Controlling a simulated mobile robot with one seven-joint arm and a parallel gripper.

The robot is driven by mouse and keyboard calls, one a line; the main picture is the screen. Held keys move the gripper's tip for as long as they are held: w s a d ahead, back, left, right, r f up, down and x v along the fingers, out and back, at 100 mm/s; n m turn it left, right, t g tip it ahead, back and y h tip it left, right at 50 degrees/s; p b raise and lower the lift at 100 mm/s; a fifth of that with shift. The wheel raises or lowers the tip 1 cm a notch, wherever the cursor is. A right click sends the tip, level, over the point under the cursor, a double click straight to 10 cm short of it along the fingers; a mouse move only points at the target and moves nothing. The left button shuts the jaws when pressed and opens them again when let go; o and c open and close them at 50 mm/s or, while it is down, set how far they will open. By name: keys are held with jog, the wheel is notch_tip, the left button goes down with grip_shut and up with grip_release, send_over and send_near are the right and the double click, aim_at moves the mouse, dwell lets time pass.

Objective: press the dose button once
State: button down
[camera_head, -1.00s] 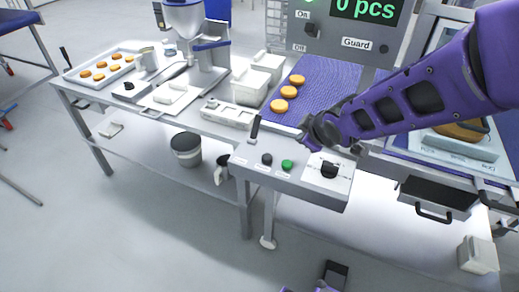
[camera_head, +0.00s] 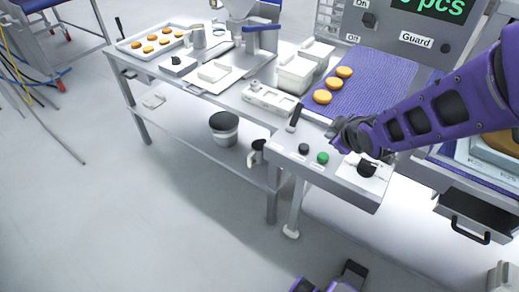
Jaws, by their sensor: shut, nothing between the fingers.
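My purple arm reaches in from the right. My gripper (camera_head: 341,134) is at its dark end, above the control panel (camera_head: 342,182), and looks shut and empty. The panel carries a black button (camera_head: 303,148), a green button (camera_head: 322,157), a black lever (camera_head: 294,118) and a black rotary knob (camera_head: 367,168). Their labels are too small to read, so I cannot tell which control is the dose button. My gripper is close to the green button and the knob; I see no contact. A filling machine (camera_head: 262,38) with a hopper stands further back on the table.
Several round biscuits lie on a tray (camera_head: 127,46) and on the purple conveyor (camera_head: 372,88). White bins (camera_head: 296,74) stand beside the conveyor. A drawer (camera_head: 470,216) is at lower right. Open floor lies in front.

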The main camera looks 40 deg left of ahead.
aim_at(326, 159)
notch_tip(326, 159, down, 3)
jog(key=shift+f+b, duration=0.2)
jog(key=shift+b, duration=0.55)
jog(key=shift+f+b, duration=0.75)
jog(key=shift+b, duration=0.05)
jog(key=shift+f, duration=0.15)
dwell(0.7)
jog(key=shift+f+b, duration=0.25)
jog(key=shift+b, duration=0.25)
jog(key=shift+f+b, duration=0.6)
jog(key=shift+b, duration=0.05)
dwell(0.5)
jog(key=shift+d, duration=0.1)
jog(key=shift+r+p, duration=0.75)
jog(key=shift+r, duration=0.25)
jog(key=shift+r, duration=0.1)
